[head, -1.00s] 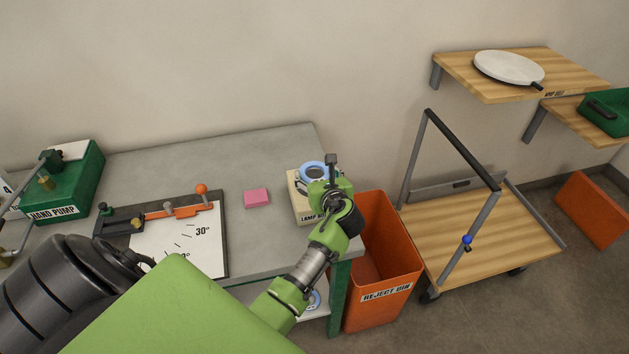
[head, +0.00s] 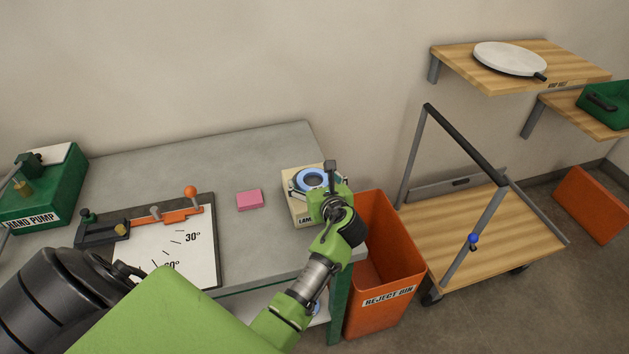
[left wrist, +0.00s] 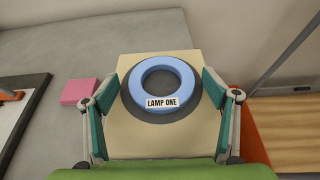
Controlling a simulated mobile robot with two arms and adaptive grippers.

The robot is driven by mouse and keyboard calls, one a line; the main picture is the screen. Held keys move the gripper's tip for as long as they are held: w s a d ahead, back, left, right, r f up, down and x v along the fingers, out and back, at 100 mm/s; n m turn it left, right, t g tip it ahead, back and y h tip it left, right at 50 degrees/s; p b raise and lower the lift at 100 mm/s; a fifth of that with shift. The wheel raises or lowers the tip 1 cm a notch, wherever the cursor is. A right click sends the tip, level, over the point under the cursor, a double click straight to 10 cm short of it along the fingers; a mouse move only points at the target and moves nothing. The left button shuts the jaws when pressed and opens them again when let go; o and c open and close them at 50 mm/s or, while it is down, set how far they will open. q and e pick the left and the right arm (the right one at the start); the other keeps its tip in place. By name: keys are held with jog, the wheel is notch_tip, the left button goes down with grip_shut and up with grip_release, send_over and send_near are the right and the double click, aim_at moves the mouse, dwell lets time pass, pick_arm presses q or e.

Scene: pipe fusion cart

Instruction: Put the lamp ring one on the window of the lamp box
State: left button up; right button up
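The light-blue lamp ring one (head: 313,180), labelled LAMP ONE in the left wrist view (left wrist: 162,104), lies flat over the dark round window (left wrist: 128,103) of the beige lamp box (head: 297,214). The ring looks about centred, with the dark rim showing around it. The box is at the right end of the grey bench. My left gripper (head: 326,184) is just above the box. In the left wrist view its teal-padded fingers stand apart on either side of the ring, with gaps to it. My right gripper is not in view.
A pink block (head: 249,200) lies left of the box. An angle board (head: 196,250) and a green hand pump (head: 42,200) are farther left. The orange reject bin (head: 385,265) stands right of the bench, beside a wooden cart (head: 480,240).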

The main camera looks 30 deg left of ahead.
pick_arm(q)
jog(key=shift+r, duration=0.1)
jog(key=shift+r, duration=0.15)
jog(key=p+v, duration=0.8)
jog(key=v, duration=0.4)
jog(key=shift+p, duration=0.4)
